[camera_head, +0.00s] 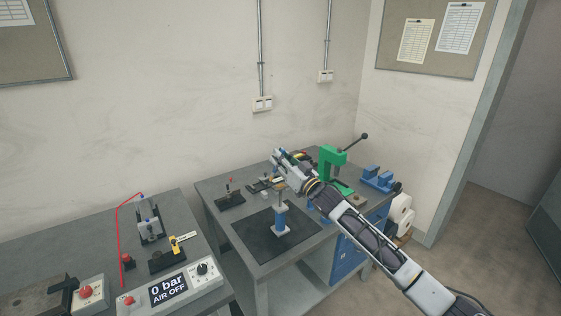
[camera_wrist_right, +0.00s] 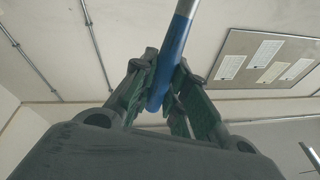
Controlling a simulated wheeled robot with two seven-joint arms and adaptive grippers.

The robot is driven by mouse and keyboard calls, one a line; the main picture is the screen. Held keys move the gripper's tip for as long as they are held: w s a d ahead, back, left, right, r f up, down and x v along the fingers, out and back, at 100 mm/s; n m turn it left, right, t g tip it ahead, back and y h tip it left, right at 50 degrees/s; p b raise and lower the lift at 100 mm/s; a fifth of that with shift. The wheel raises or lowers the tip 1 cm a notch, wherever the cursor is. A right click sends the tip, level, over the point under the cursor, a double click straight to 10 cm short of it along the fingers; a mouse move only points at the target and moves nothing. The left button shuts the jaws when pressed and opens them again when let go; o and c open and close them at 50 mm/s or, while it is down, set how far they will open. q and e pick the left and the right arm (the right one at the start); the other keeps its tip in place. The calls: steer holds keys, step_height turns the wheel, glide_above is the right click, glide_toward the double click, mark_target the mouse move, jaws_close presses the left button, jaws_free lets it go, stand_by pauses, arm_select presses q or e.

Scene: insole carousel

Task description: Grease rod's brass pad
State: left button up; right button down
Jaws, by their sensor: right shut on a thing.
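My right gripper (camera_head: 285,159) reaches over the middle bench from the lower right. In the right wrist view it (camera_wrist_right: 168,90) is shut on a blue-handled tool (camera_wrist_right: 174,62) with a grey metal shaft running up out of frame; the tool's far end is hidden. On the black mat (camera_head: 262,247) an upright piece with a blue body (camera_head: 281,216) stands on a pale base, below the gripper. A brass-coloured flat top (camera_head: 281,187) shows on it. I cannot tell whether the held tool touches this top. My left gripper is not in view.
A green lever press (camera_head: 331,162) and a blue fixture (camera_head: 378,178) stand on the right of this bench. A black holder (camera_head: 230,199) stands at its left. On the left bench are a panel reading 0 bar, AIR OFF (camera_head: 170,289) and a yellow-topped fixture (camera_head: 168,258).

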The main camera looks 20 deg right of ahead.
step_height(320, 180, up, 2)
steer(key=shift+d+r+p, duration=0.1)
steer(key=shift+r+p, duration=0.15)
steer(key=shift+p, duration=0.6)
steer(key=shift+r+p, duration=0.6)
steer(key=shift+r, duration=0.15)
steer(key=shift+f, duration=0.1)
steer(key=shift+w, duration=0.1)
steer(key=w+d+p, duration=0.1)
steer(key=w+d+f+p, duration=0.1)
steer(key=p, duration=0.1)
steer(key=shift+m+g, duration=0.3)
steer(key=shift+g, duration=0.1)
